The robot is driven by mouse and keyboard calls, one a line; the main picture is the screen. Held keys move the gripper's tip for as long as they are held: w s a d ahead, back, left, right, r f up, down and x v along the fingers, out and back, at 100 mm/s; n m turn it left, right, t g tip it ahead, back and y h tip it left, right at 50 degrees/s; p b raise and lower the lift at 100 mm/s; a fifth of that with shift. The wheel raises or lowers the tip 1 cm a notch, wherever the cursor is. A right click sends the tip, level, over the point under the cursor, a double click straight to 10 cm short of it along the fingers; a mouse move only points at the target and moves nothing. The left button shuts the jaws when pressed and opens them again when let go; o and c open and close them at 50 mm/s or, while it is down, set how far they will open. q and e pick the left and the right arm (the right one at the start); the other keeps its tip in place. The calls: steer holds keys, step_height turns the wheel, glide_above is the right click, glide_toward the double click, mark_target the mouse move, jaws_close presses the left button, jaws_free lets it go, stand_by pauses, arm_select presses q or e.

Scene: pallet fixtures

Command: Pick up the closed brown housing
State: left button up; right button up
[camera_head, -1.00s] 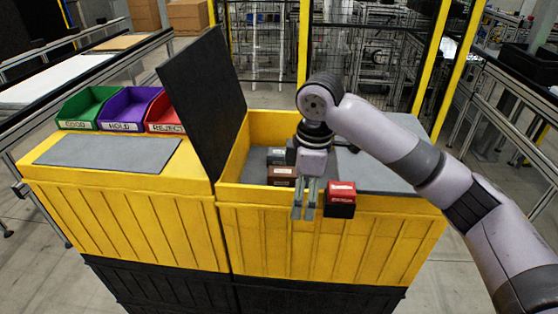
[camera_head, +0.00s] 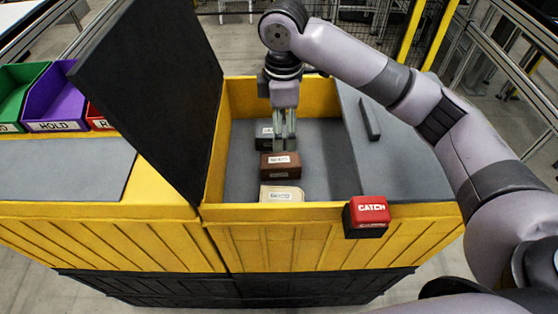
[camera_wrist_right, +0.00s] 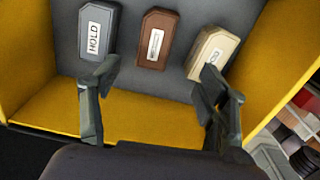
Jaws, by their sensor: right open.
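The closed brown housing (camera_head: 280,168) lies on the grey floor of the yellow bin (camera_head: 326,212), between a black housing (camera_head: 264,134) and a cream one (camera_head: 281,195). My right gripper (camera_head: 284,147) points down inside the bin's outline, just beyond the brown housing in the head view. In the right wrist view the open gripper (camera_wrist_right: 160,80) has nothing between its fingers. The brown housing (camera_wrist_right: 157,42) shows ahead of the gap between the fingertips, apart from them, with a pale label on top. My left gripper is out of view.
A dark raised lid (camera_head: 150,95) stands at the bin's left. A red and black CATCH block (camera_head: 367,214) sits at the front wall. A grey cover (camera_head: 395,155) closes the right side. Green (camera_head: 22,90) and purple (camera_head: 58,105) trays stand at left.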

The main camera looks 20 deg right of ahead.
mark_target(280, 159)
step_height(280, 159, down, 4)
steer(key=shift+r+p, duration=0.1)
steer(key=shift+p, duration=0.25)
step_height(280, 159, down, 4)
steer(key=shift+w+p, duration=0.15)
steer(key=shift+p, duration=0.2)
steer(key=f+p, duration=0.1)
steer(key=f, duration=0.3)
steer(key=shift+w+a+f+p, duration=0.1)
steer(key=shift+w+p, duration=0.1)
steer(key=shift+p, duration=0.2)
steer(key=shift+f, duration=0.5)
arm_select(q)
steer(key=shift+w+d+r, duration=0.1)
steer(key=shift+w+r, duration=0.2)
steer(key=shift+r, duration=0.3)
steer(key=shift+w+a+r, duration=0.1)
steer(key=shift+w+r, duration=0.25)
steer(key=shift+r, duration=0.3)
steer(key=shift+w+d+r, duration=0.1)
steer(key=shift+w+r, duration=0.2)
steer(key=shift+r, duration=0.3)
arm_select(e)
steer(key=c, duration=1.4)
